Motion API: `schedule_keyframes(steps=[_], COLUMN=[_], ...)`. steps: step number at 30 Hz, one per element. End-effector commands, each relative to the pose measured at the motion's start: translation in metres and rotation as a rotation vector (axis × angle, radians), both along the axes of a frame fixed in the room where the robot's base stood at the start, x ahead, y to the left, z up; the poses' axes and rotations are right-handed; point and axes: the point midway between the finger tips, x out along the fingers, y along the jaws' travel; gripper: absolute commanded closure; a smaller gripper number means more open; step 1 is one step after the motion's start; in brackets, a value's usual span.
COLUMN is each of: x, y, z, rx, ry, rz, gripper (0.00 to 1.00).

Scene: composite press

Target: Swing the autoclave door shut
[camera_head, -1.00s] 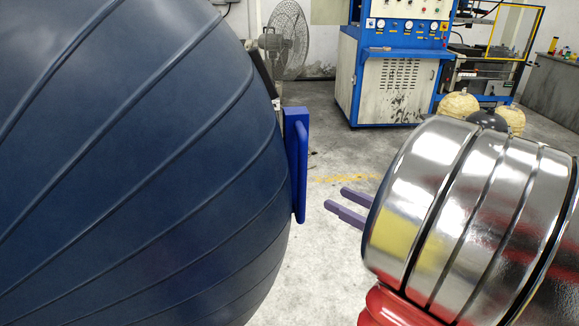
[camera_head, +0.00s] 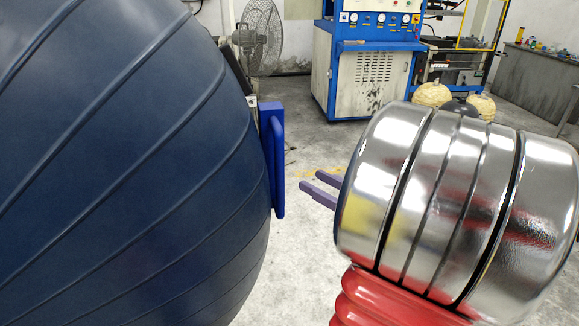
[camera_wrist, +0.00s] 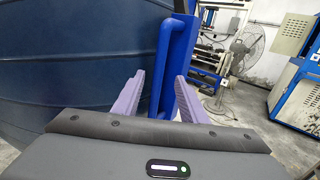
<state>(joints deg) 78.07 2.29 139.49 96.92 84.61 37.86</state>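The autoclave door (camera_head: 130,170) is a large dark blue ribbed dome filling the left of the head view. It also fills the left of the wrist view (camera_wrist: 70,65). A bright blue vertical bar handle (camera_head: 278,165) stands at its right edge. My gripper (camera_head: 311,187) points left towards the handle, with a visible gap between them in the head view. In the wrist view the two purple fingers (camera_wrist: 158,80) are spread apart, and the handle (camera_wrist: 167,65) shows between and beyond them. Nothing is held. The autoclave body is not clearly in view.
A blue and white control cabinet (camera_head: 360,75) stands at the back, with a grey fan (camera_head: 262,40) to its left. Pale round objects (camera_head: 432,94) sit beyond my arm. A dark bench (camera_head: 540,85) is at the far right. The grey floor between is clear.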

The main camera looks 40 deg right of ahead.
Motion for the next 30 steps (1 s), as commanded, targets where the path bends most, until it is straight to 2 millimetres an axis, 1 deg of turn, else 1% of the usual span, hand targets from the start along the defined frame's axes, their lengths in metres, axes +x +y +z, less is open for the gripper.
schedule_keyframes(steps=[3, 24, 30], x=[0.014, 0.09, 0.101], y=[0.001, 0.005, 0.005], z=[0.0, 0.0, 0.0], rx=[0.0, 0.001, 0.001], ry=[0.0, 0.001, 0.0], rz=[0.003, 0.002, -0.001], gripper=[0.61, 0.61, 0.61])
